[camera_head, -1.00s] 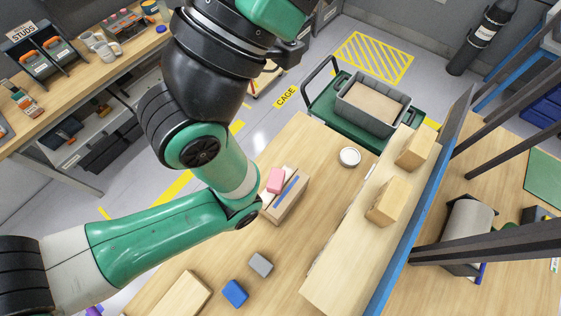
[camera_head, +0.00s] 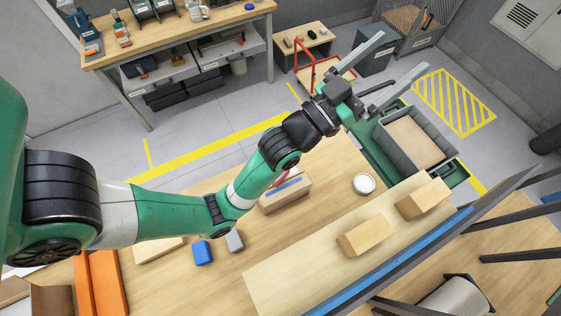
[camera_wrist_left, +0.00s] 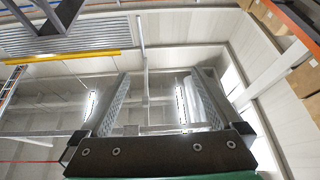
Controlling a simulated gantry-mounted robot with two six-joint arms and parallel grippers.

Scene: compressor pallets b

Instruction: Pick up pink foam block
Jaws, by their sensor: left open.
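The pink foam block (camera_head: 281,180) lies on top of a cardboard box (camera_head: 288,195) in the middle of the table; my left arm covers most of it and only a thin pink edge shows. My left gripper (camera_head: 402,54) is open and empty, raised beyond the table's far side, well past the block, with its fingers spread toward the upper right. In the left wrist view its two fingers (camera_wrist_left: 155,100) stand apart with only ceiling and walls between and beyond them; the block is not in that view. My right gripper is not in view.
The wooden table (camera_head: 325,165) also holds a blue block (camera_head: 203,253), a grey block (camera_head: 235,241) and a white round container (camera_head: 364,184). Two wooden blocks sit on a raised shelf (camera_head: 300,275) at the right. A grey bin (camera_head: 447,135) stands on a green cart beyond.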

